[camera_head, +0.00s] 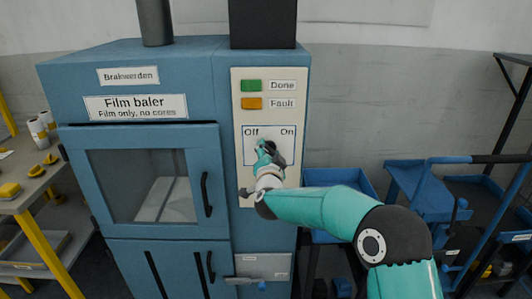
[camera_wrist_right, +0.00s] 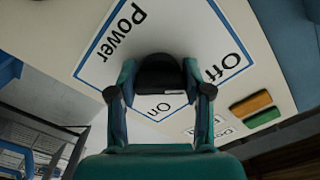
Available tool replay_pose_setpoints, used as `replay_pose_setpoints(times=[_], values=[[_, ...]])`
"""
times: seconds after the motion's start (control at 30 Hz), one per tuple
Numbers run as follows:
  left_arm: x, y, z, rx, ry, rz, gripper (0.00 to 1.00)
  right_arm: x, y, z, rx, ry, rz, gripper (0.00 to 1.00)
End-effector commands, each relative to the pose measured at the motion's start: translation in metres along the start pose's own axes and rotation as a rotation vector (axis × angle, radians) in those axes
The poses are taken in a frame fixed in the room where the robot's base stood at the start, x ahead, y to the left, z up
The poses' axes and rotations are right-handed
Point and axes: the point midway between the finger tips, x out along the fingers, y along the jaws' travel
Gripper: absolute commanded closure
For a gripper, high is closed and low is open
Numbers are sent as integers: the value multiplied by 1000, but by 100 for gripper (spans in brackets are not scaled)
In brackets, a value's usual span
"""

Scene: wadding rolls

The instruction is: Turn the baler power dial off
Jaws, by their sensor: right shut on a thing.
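The blue film baler (camera_head: 205,60) stands in front of me with a cream control panel (camera_head: 237,92) on its right side. The power dial shows in the right wrist view as a dark round knob (camera_wrist_right: 158,74) on a white plate (camera_wrist_right: 165,30) marked Power, Off and On. My right gripper (camera_head: 268,150) is at the dial, and in its wrist view the two fingers (camera_wrist_right: 158,92) are shut on the dial's sides. In the head view the gripper mostly covers the dial, so its pointer setting cannot be told. My left gripper is not in view.
A green Done light (camera_head: 251,86) and an orange Fault light (camera_head: 252,103) sit above the dial. The baler door (camera_head: 140,140) with a window and black handle is left. A table (camera_head: 35,185) with rolls stands far left. Blue bins (camera_head: 340,180) and a blue cart (camera_head: 470,215) stand right.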

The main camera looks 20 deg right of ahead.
Motion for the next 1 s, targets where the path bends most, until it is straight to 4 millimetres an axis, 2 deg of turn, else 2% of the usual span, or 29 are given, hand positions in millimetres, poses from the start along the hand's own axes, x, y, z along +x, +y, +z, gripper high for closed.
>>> replay_pose_setpoints(times=[0.03,0.07,0.1,0.23,0.67,0.87,1.0], values=[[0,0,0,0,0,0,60,-1,3,8,-5,-18,4,85],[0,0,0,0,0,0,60,-1,3,8,-5,-18,4,85],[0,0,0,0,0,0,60,-1,3,8,-5,-18,4,47],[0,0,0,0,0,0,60,-1,2,6,-4,-13,4,26],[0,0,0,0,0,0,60,-4,1,3,-1,-6,2,25],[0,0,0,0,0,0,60,-24,0,2,-2,-6,1,25],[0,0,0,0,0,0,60,-49,0,3,-1,-8,0,25]])
